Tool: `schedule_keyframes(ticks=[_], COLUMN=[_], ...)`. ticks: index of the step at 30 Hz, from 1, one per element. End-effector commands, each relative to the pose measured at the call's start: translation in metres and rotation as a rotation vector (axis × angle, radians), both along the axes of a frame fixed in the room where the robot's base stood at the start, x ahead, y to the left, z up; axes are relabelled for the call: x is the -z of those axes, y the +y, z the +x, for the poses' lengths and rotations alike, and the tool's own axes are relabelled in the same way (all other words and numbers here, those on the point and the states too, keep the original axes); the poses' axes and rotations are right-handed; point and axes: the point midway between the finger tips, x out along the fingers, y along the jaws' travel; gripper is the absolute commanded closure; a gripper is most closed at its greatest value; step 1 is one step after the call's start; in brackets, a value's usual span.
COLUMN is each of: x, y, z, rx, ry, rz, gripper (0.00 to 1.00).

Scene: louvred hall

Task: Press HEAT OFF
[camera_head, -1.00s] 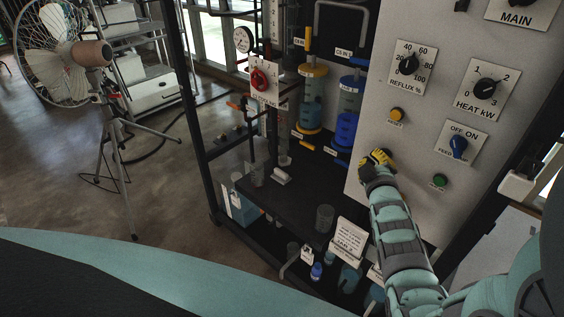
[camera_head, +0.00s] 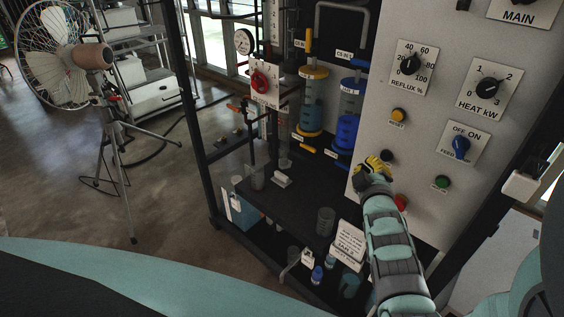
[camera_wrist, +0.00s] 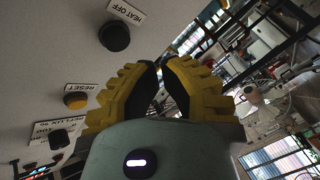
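The HEAT OFF button is a round black knob (camera_wrist: 115,37) with a white HEAT OFF label above it, at the upper left of the wrist view. In the head view a dark button (camera_head: 386,155) shows just above and right of my gripper (camera_head: 368,168), near the panel's left edge. My yellow-fingered gripper, also in the wrist view (camera_wrist: 161,66), looks shut, its tips close together and holding nothing. The black button lies to the left of the tips there, apart from them. The depth gap between tips and panel is hard to judge.
Blue glassware (camera_head: 346,128) stands left of the panel. Open floor lies further left.

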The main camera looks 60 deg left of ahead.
Motion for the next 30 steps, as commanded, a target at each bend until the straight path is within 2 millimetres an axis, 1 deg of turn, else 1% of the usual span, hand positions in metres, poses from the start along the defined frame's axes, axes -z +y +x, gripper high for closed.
schedule_keyframes(ticks=[6,11,30], x=[0.002,0.001,0.000], y=[-0.006,-0.009,-0.008], z=[-0.021,-0.033,-0.034], rx=[0.002,0.001,0.001], ry=[0.002,0.000,0.000], rz=[0.000,-0.001,-0.001], gripper=[1.00,1.00,1.00])
